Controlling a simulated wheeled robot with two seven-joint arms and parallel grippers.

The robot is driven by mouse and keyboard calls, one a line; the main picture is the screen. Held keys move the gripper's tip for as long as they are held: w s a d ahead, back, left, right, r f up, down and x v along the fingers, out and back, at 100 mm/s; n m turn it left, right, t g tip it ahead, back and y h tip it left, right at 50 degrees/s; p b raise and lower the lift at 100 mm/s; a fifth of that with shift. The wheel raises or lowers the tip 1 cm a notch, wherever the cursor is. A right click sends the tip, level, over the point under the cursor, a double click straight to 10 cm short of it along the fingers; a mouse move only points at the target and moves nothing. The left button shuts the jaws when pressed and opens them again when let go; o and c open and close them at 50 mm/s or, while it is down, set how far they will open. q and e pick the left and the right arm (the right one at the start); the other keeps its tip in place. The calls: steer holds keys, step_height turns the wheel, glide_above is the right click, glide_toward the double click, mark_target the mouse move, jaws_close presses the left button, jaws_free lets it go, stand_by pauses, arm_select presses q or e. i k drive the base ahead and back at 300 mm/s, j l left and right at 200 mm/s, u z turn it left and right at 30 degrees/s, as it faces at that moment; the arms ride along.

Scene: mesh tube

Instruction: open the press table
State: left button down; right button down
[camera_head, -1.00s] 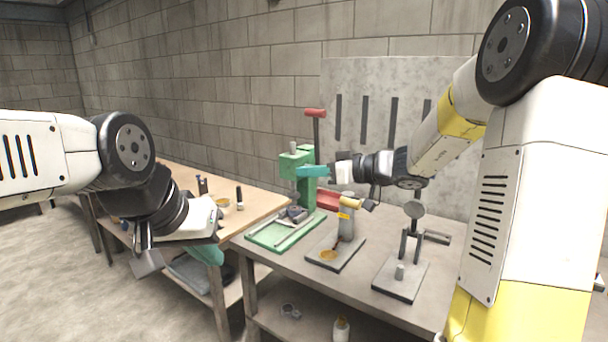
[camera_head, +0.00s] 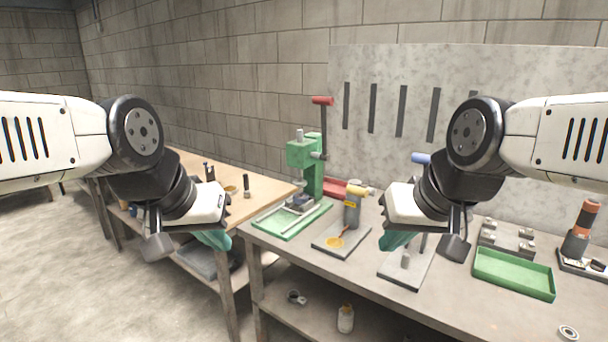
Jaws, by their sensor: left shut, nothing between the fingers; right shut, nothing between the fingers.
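The press is a green arbor press (camera_head: 307,160) with a red-tipped lever (camera_head: 322,102) standing up at its back. It stands at the left end of the grey workbench (camera_head: 360,270). A green press table (camera_head: 290,220) with pale rails lies in front of it, with a small dark part (camera_head: 299,202) on it under the ram. My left gripper (camera_head: 214,240) is shut and empty, in front of the wooden bench. My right gripper (camera_head: 394,240) is shut and empty, over the grey bench to the right of the press. Both have teal fingers pointing down.
A plate with a yellow-banded cylinder (camera_head: 352,208) stands right of the press. Another plate (camera_head: 405,268) is partly hidden by my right gripper. A green tray (camera_head: 513,273) and an orange-black tool (camera_head: 581,228) are further right. A wooden bench (camera_head: 265,188) adjoins on the left.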

mark_target(290, 206)
steer(key=i+j, duration=0.2)
steer(key=i, duration=0.25)
steer(key=i+j, duration=0.15)
steer(key=i, duration=0.25)
